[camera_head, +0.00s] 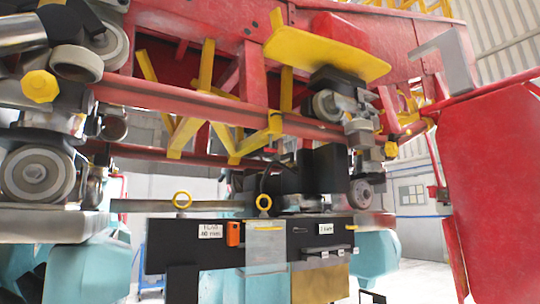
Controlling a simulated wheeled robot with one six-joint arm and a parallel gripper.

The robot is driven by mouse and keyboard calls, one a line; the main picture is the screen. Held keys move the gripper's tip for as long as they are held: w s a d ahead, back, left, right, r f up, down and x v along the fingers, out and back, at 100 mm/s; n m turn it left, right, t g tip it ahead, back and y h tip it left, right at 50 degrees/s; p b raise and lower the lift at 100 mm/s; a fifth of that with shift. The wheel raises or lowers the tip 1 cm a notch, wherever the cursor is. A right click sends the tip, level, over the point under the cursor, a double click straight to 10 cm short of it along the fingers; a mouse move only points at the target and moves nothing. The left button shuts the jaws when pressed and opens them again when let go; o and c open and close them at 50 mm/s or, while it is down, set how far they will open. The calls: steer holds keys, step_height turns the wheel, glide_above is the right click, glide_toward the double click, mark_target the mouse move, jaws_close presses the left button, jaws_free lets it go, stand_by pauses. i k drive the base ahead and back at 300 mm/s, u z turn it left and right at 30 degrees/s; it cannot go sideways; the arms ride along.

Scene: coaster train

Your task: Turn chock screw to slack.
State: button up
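I cannot tell for sure which part is the chock screw. A yellow many-sided knob (40,86) sits at the left by the wheel assembly, and a smaller yellow knob (391,149) sits at the right wheel assembly. No marking for slack is readable. My gripper is not in view.
A red coaster frame (225,101) with yellow struts spans overhead. Wheels (38,174) crowd the left. The dark panel (190,256) carries white labels and an orange box (233,233). A large red panel (495,170) blocks the right. Teal supports (90,272) stand below.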

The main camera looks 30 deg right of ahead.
mark_target(270, 150)
steer(key=k, duration=0.55)
steer(key=z, duration=0.65)
steer(key=i, duration=0.35)
steer(key=z, duration=0.65)
steer(key=i, duration=1.35)
steer(key=u, duration=0.7)
